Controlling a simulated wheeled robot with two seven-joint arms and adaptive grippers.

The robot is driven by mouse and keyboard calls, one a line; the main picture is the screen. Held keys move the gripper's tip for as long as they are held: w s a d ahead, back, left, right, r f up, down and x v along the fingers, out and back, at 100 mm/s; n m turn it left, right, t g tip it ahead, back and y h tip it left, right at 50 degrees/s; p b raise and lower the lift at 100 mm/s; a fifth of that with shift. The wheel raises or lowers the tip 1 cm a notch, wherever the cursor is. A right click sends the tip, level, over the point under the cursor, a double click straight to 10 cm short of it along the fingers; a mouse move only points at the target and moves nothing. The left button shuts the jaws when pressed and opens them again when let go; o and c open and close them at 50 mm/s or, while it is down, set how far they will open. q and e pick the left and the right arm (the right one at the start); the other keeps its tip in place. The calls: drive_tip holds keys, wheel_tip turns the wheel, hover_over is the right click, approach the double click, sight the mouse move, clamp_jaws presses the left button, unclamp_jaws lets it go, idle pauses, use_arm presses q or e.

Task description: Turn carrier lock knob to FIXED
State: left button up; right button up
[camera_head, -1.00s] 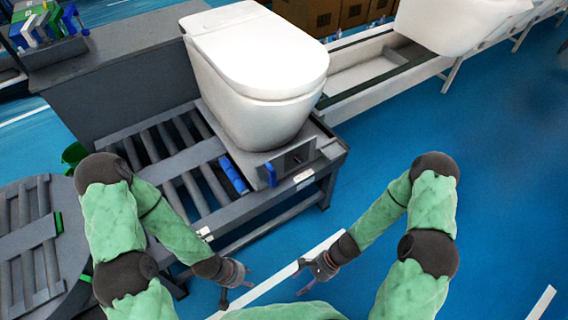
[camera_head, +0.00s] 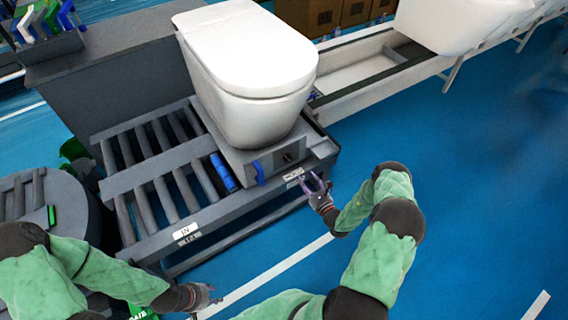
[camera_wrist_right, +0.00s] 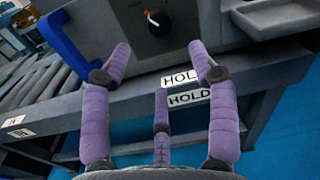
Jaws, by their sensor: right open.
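The carrier lock knob (camera_head: 288,157) is small and dark on the front face of the grey carrier (camera_head: 270,165) under the white toilet (camera_head: 255,75). In the right wrist view the round black knob (camera_wrist_right: 157,22) shows at the top, with a small orange mark beside it. Its setting cannot be read. My right gripper (camera_head: 316,184) is open and empty, in front of and below the knob. In the wrist view the purple fingers of the right gripper (camera_wrist_right: 160,50) are spread, apart from the knob. My left gripper (camera_head: 207,293) hangs low at the left, its fingers unclear.
A blue handle (camera_head: 259,172) stands left of the knob, close to the left finger in the wrist view (camera_wrist_right: 66,45). HOLD labels (camera_wrist_right: 188,97) are on the table edge below. A roller conveyor (camera_head: 165,190) lies left. Blue floor is open at right.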

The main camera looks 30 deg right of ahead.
sight(290, 160)
drive_tip(key=w+b, duration=0.1)
drive_tip(key=w, duration=0.2)
drive_tip(key=w+b, duration=0.1)
drive_tip(key=w, duration=0.5)
drive_tip(key=shift+a+f+b, duration=0.1)
drive_tip(key=shift+a+b, duration=0.15)
drive_tip(key=shift+b, duration=0.15)
drive_tip(key=shift+w, duration=0.8)
drive_tip(key=c, duration=1.2)
